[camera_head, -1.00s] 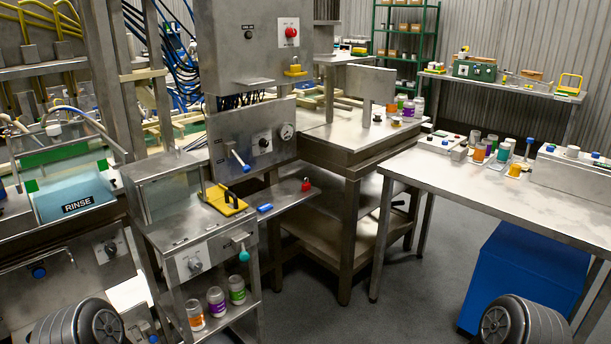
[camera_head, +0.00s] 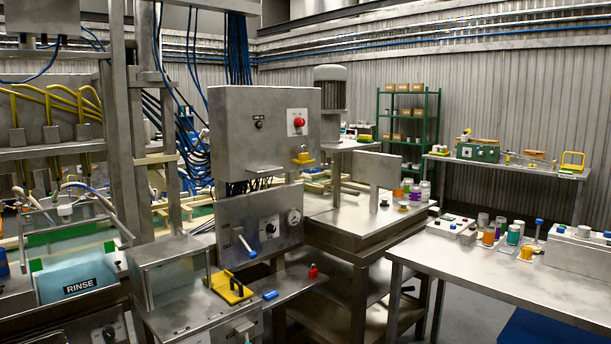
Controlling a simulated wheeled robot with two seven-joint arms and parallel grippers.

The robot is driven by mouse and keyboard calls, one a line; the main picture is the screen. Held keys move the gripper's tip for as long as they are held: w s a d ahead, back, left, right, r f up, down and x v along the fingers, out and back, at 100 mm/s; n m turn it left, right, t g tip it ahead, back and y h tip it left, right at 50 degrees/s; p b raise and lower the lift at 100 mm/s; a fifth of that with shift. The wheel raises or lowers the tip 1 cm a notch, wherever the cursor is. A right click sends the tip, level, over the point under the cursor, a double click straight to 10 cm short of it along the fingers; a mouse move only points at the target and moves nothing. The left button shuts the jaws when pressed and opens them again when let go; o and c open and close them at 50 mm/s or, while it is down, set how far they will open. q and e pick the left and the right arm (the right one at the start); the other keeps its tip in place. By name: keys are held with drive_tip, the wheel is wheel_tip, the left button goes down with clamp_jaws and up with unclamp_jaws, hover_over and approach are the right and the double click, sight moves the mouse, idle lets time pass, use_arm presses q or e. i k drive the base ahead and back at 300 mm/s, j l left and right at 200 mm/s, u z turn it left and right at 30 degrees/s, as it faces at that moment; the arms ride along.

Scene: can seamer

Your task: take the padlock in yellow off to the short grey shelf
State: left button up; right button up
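A small yellow padlock-like thing (camera_head: 303,158) is at the lower right of the grey control box (camera_head: 265,130), just below its red knob. Whether it is locked on or only hanging there is too small to tell. A short grey shelf (camera_head: 292,287) juts out to the right of the front machine's top, low in the middle of the camera_head view. A red padlock-like piece (camera_head: 313,271) and a blue piece (camera_head: 270,295) lie on it. Neither of my grippers shows in this view.
A yellow block with a black handle (camera_head: 230,288) sits left of the shelf. A panel with a blue-tipped lever (camera_head: 243,243) and gauge stands behind it. A steel table (camera_head: 480,275) at the right carries jars and boxes. Grey floor shows between the tables.

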sight(302, 155)
drive_tip(key=i+l+z, duration=0.1)
drive_tip(key=i+z, duration=0.3)
drive_tip(key=i, duration=2.05)
